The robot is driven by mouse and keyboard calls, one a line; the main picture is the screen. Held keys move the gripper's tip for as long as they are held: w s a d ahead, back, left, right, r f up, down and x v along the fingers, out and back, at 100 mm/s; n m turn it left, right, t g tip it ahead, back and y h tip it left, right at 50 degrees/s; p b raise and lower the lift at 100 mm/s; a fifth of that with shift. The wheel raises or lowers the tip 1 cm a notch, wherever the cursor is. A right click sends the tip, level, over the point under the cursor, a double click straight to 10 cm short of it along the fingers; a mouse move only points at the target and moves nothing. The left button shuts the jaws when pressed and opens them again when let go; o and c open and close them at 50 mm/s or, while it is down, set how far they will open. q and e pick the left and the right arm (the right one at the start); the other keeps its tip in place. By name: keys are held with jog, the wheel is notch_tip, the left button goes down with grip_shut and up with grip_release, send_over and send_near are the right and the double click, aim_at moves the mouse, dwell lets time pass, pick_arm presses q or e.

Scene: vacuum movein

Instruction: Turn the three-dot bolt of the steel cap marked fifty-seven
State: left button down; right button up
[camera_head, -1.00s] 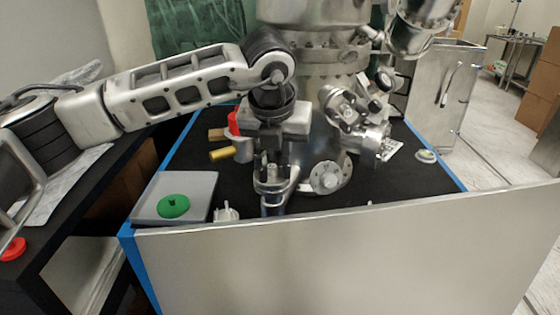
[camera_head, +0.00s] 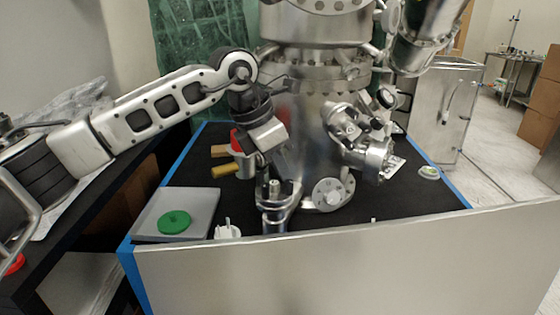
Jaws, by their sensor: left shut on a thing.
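My left gripper (camera_head: 279,175) reaches in from the left and points down, tilted, at a steel cap (camera_head: 275,201) on a short steel post near the front of the black table. It is shut on what looks like a bolt (camera_head: 273,187) standing up from this cap. The fingers partly hide the bolt. The number fifty-seven and the dots are too small to read. A round steel flange (camera_head: 328,194) with bolts around its rim faces me just to the right. My right gripper is not in view.
A large steel chamber (camera_head: 318,75) stands behind. A grey tray (camera_head: 197,206) with a green disc (camera_head: 174,222) is at the front left, beside a small white part (camera_head: 228,230). A steel panel (camera_head: 350,267) runs along the front. The black table's right side is mostly clear.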

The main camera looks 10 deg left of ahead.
pick_arm(q)
jog(key=shift+r+m+g+p, duration=0.15)
jog(key=shift+m+g+p, duration=0.2)
jog(key=shift+m, duration=0.45)
jog(key=shift+w+m+g+h+p, duration=0.1)
jog(key=shift+m+g+h+p, duration=0.2)
jog(key=shift+m, duration=0.9)
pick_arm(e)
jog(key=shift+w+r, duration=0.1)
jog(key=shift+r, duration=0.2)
pick_arm(q)
jog(key=c, duration=1.4)
grip_release()
jog(key=shift+c, duration=0.2)
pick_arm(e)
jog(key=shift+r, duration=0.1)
pick_arm(q)
jog(key=shift+g, duration=0.25)
jog(key=shift+f, duration=0.2)
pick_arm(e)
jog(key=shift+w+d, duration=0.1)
